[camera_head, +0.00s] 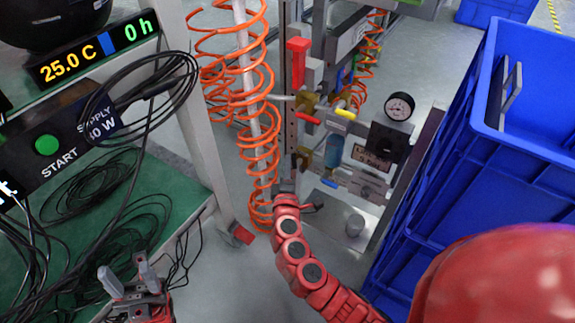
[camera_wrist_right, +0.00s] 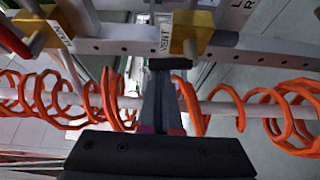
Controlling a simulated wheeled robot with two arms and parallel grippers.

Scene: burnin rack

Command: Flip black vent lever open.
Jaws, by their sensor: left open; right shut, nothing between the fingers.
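In the right wrist view, a yellow valve body (camera_wrist_right: 190,32) with a label reading VENT sits on a grey perforated rail. A short black lever (camera_wrist_right: 172,64) lies just below it, directly at my right fingertips (camera_wrist_right: 166,78). The fingers are shut with nothing between them; I cannot tell whether they touch the lever. In the head view, my right gripper (camera_head: 284,186) is beside the rack post, below a small brass valve (camera_head: 302,157); the lever is hard to make out there. My left gripper (camera_head: 131,280) is open and empty at the lower left.
An orange coiled hose (camera_head: 262,110) hangs close to my right gripper. A red-handled valve (camera_head: 308,118), a yellow-handled valve (camera_head: 345,113) and a gauge (camera_head: 399,106) are on the rack panel. Blue crates (camera_head: 450,190) stand at right. Black cables (camera_head: 130,180) cover the green bench (camera_head: 195,200).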

